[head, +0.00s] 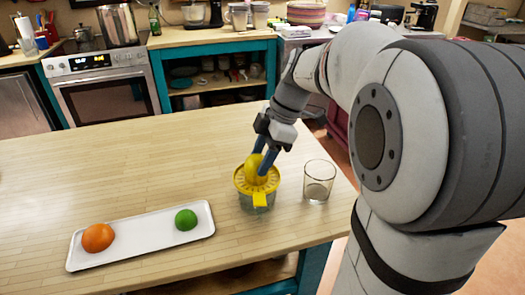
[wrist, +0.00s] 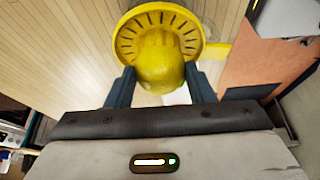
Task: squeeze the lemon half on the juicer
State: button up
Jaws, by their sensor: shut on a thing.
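The lemon half (head: 255,168) is yellow and sits over the middle of the juicer in the head view. My gripper (head: 262,160) points down with its blue fingers shut on the lemon half. The juicer (head: 257,199) has a yellow slotted top, a yellow spout at the front and a clear base on the table. In the wrist view the lemon half (wrist: 160,68) lies between my two fingers (wrist: 162,85), in front of the juicer's slotted rim (wrist: 131,38). The juicer's cone is hidden, and I cannot tell how firmly the lemon presses on it.
An empty-looking clear glass (head: 319,181) stands just right of the juicer, near the table's right edge. A white tray (head: 145,236) at the front left holds an orange (head: 98,238) and a green lime (head: 186,220). The wooden table (head: 120,165) is clear behind the tray.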

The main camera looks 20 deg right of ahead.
jog(key=shift+f, duration=0.1)
jog(key=n+g, duration=0.1)
jog(key=n, duration=0.2)
jog(key=shift+w, duration=0.2)
jog(key=n+g, duration=0.1)
jog(key=n, duration=0.2)
jog(key=shift+w+h, duration=0.1)
jog(key=shift+h, duration=0.2)
jog(key=shift+f+m, duration=0.15)
jog(key=shift+m, duration=0.75)
jog(key=m, duration=0.1)
jog(key=m+t+b, duration=0.1)
jog(key=m, duration=0.1)
jog(key=shift+s+b, duration=0.3)
jog(key=shift+m+t, duration=0.5)
jog(key=shift+m, duration=0.2)
